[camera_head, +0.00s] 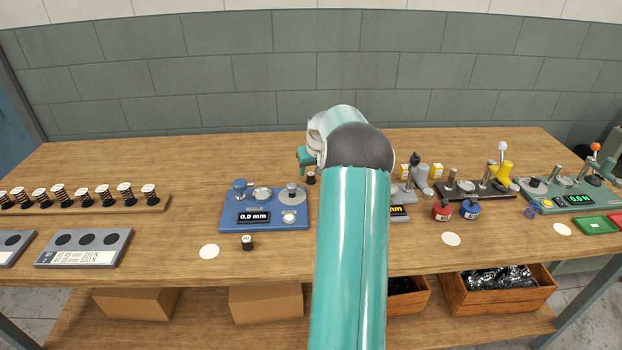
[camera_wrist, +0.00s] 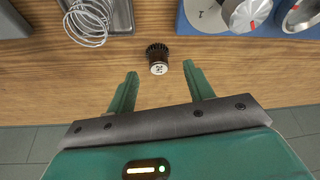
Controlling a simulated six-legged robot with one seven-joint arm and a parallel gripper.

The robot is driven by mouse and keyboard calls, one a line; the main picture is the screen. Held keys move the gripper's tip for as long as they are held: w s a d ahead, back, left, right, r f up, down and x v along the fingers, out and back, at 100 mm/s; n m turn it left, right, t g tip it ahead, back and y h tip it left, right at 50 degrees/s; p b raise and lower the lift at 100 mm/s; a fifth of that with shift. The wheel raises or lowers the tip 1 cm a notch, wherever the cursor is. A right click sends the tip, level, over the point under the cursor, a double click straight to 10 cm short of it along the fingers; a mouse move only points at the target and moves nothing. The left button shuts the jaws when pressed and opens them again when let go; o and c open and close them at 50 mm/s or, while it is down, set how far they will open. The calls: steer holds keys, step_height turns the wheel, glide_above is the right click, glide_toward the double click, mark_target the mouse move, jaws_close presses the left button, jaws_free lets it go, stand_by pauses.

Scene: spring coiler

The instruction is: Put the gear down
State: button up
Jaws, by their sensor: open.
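The gear (camera_wrist: 158,55) is a small dark toothed piece with a white marked end, on the wooden bench. In the head view it seems to be the small dark piece (camera_head: 311,178) just right of the blue gauge. My gripper (camera_wrist: 160,71) is open, its two green fingers apart with nothing held. In the wrist view the gear lies just past the fingertips, about midway between them. In the head view my gripper (camera_head: 305,157) is partly hidden behind my arm.
The blue gauge (camera_head: 257,225) reads 0.0 mm. A grey tray with a wire spring (camera_wrist: 88,22) is on the gear's other side. Another small dark piece (camera_head: 247,242) stands in front of the gauge. A rack of springs (camera_head: 90,205) is at left. Bare wood lies behind the gauge.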

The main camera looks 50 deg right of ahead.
mark_target(311, 174)
steer(key=x, duration=0.5)
steer(key=shift+w+d+r, duration=0.1)
steer(key=shift+w+d, duration=0.1)
steer(key=shift+d, duration=0.15)
jaws_close()
